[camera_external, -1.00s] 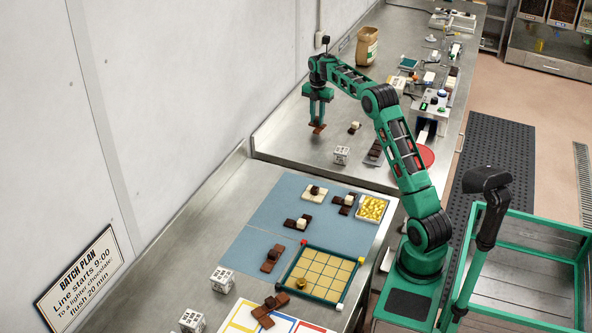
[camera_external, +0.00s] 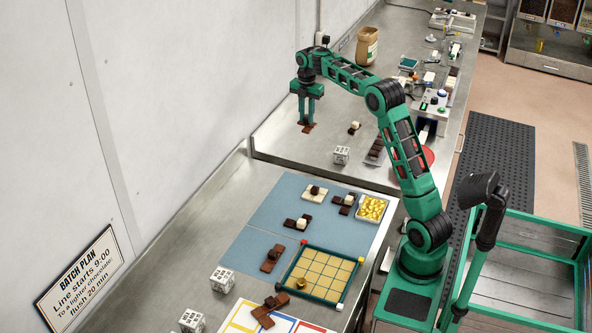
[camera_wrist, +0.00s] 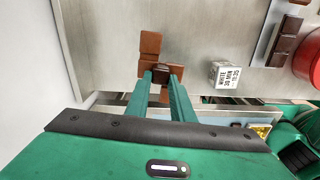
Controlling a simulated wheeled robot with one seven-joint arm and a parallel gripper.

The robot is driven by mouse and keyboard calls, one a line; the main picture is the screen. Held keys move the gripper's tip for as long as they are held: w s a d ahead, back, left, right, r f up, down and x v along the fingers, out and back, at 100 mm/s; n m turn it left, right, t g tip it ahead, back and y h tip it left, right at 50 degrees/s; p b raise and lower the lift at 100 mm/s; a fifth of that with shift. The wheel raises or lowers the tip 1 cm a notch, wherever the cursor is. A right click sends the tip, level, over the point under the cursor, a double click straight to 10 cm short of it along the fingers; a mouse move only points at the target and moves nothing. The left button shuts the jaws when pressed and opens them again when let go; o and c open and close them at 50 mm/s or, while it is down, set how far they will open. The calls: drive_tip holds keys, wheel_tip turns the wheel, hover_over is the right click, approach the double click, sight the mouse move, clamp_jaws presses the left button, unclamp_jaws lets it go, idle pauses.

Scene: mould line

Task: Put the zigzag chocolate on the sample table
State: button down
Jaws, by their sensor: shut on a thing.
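My gripper (camera_external: 307,121) is over the left part of the far steel table (camera_external: 282,140), near the wall. It is shut on a brown chocolate (camera_external: 309,128) and points down. In the wrist view the chocolate (camera_wrist: 150,46) has stepped, zigzag-like squares, and a darker knob (camera_wrist: 160,70) on it sits between the fingertips (camera_wrist: 160,77). The chocolate is at or just above the tabletop; I cannot tell whether it touches. No label shows which table is the sample table.
The near table holds a blue mat (camera_external: 270,215) with several chocolates and a yellow grid tray (camera_external: 320,274).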

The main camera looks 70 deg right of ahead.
drive_tip(key=shift+a, duration=0.1)
drive_tip(key=a+r, duration=0.3)
drive_tip(key=a, duration=1.4)
drive_tip(key=s+a, duration=0.6)
drive_tip(key=a, duration=0.6)
drive_tip(key=s+a, duration=0.7)
drive_tip(key=a, duration=0.5)
drive_tip(key=s+a+f+n, duration=0.1)
drive_tip(key=s+a, duration=0.5)
drive_tip(key=s, duration=0.3)
drive_tip(key=s+a+f, duration=0.2)
drive_tip(key=s+a, duration=0.3)
drive_tip(key=s, duration=0.5)
drive_tip(key=w+d+f, duration=0.2)
drive_tip(key=d, duration=0.1)
drive_tip(key=w+d+f, duration=0.2)
drive_tip(key=d, duration=0.1)
drive_tip(key=w+d+f, duration=0.2)
drive_tip(key=d+f, duration=0.1)
drive_tip(key=shift+w+d, duration=0.3)
drive_tip(key=shift+f, duration=1.95)
drive_tip(key=shift+f, duration=0.1)
